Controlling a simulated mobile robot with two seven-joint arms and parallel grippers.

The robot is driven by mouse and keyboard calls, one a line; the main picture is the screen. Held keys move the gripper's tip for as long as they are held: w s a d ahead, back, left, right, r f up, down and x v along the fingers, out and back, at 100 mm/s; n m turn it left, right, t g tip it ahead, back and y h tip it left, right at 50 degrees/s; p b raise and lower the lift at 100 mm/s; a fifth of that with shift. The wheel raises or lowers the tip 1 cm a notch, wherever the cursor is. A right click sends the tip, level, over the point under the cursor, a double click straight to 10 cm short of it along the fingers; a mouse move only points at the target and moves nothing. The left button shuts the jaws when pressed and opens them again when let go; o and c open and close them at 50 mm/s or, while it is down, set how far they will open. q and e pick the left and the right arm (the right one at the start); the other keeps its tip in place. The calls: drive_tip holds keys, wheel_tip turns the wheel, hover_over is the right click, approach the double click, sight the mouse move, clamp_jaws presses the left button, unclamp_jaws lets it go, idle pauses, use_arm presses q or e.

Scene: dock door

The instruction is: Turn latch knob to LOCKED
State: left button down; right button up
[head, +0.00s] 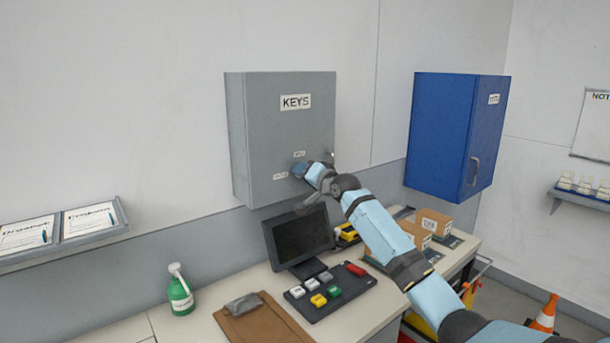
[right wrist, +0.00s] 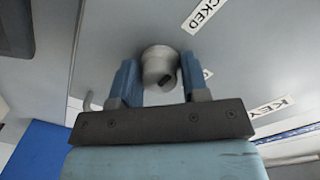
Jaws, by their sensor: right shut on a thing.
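The grey key cabinet (head: 290,125) with a KEYS label hangs on the wall in the head view. The latch knob (right wrist: 160,66) is a round grey knob on its door, with a dark mark on its near side in the right wrist view. My right gripper (head: 299,169) reaches the lower part of the door, and its two blue fingers (right wrist: 157,82) are shut on the knob from both sides. In the head view the gripper mostly hides the knob. Small labels sit above and lower left of it, too small to read there. A label ending in "CKED" (right wrist: 203,14) is cut off in the wrist view. My left gripper is out of view.
A blue cabinet (head: 440,130) hangs to the right. Below, a desk (head: 345,325) holds a monitor (head: 300,236), a dark board (head: 345,302) with coloured blocks, a clipboard (head: 255,322), a green spray bottle (head: 181,295) and cardboard boxes (head: 388,236). An orange cone (head: 544,315) stands at right.

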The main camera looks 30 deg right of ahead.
idle(0.5)
drive_tip(key=o, duration=0.8)
drive_tip(key=shift+c, duration=0.2)
drive_tip(key=s+d+b, duration=0.1)
drive_tip(key=s+b, duration=0.1)
drive_tip(key=s, duration=1.1)
drive_tip(key=shift+s+r+b, duration=0.25)
drive_tip(key=shift+s+b, duration=0.1)
drive_tip(key=shift+s, duration=0.05)
